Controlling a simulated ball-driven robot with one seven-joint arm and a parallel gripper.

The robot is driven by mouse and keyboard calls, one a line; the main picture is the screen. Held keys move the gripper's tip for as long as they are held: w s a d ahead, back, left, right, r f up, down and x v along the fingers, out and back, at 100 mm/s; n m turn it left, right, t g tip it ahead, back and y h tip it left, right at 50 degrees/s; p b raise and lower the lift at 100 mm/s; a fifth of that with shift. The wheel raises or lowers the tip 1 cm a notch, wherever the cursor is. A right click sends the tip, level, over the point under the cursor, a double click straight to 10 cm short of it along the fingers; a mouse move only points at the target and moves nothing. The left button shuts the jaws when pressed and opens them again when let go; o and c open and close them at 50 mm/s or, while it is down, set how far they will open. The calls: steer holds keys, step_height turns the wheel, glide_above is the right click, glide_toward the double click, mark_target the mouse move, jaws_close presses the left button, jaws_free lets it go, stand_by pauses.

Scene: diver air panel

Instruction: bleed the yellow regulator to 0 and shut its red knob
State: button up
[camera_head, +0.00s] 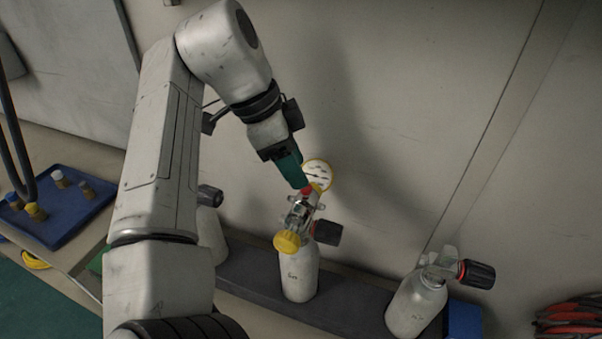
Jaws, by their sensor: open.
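The yellow regulator sits on top of the middle grey cylinder (299,275). It has a yellow-rimmed gauge (318,174) with a white face, whose reading is too small to tell. A yellow knob (287,241) is at its front, low on the left. The red knob (306,190) shows as a small red patch just below the gauge, partly hidden by my fingertips. My gripper (303,184) reaches down from the upper left with its green fingers at the red knob. It is open; whether it touches the knob I cannot tell.
A black valve handle (327,232) sticks out right of the regulator. Another cylinder (414,305) with a black and red handle (476,273) stands at right. A blue tray (60,222) with small fittings lies at left. Red hoses (569,320) lie at lower right. The wall is close behind.

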mark_target(306, 190)
steer(key=shift+x, duration=1.75)
jaws_close()
